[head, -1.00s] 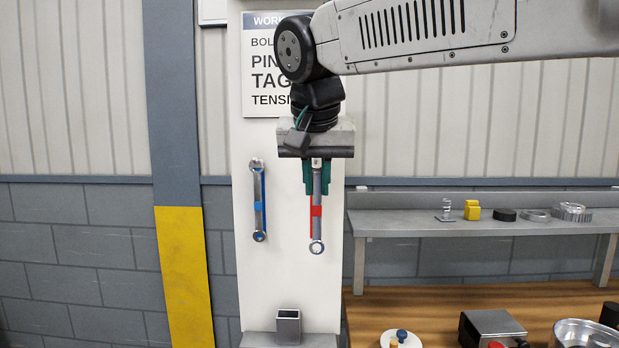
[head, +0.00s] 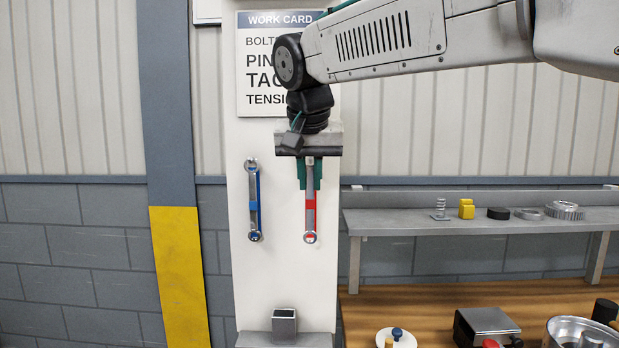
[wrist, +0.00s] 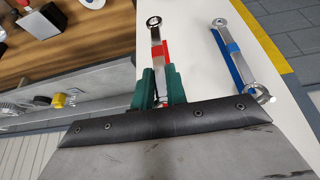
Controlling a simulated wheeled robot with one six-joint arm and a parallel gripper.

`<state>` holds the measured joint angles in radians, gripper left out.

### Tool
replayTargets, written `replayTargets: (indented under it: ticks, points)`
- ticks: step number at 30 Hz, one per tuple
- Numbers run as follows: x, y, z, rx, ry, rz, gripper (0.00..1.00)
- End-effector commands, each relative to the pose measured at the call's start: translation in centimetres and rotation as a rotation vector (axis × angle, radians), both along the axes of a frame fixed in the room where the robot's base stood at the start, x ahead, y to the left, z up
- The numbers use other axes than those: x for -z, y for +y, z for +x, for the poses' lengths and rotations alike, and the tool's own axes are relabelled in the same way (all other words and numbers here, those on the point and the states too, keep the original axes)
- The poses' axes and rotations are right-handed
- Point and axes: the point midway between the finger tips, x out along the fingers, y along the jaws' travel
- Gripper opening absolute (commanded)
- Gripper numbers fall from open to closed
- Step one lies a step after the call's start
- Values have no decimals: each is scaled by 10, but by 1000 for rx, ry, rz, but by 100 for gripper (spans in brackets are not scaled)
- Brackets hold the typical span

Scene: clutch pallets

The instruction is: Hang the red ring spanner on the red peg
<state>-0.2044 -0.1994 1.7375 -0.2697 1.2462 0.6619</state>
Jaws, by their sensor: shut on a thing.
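The red ring spanner (head: 310,213), silver with a red band, hangs down from my gripper (head: 310,184) in front of the white panel (head: 280,275). My gripper's green fingers are shut on its upper part. Its lower ring is level with the blue spanner's lower ring. A red strip on the panel shows behind the spanner. In the wrist view the spanner (wrist: 157,36) runs out from between the green fingers (wrist: 159,80), its free ring away from me. The red peg is not seen; my gripper covers the area around the spanner's upper end. I cannot tell whether the spanner touches the panel.
A blue-banded spanner (head: 254,200) hangs on the panel just left, close to my gripper. A small metal holder (head: 284,325) stands below on a ledge. To the right are a grey shelf (head: 400,224) with small parts and a wooden bench (head: 420,300) with several objects.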

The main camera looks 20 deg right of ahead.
Motion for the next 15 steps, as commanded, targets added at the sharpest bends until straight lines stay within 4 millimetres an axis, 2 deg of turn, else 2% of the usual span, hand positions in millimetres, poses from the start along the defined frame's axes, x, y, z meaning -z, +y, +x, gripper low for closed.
replayTargets:
  ticks: [15]
  points:
    - [2, -12, 29, 0, 0, -1, 0]
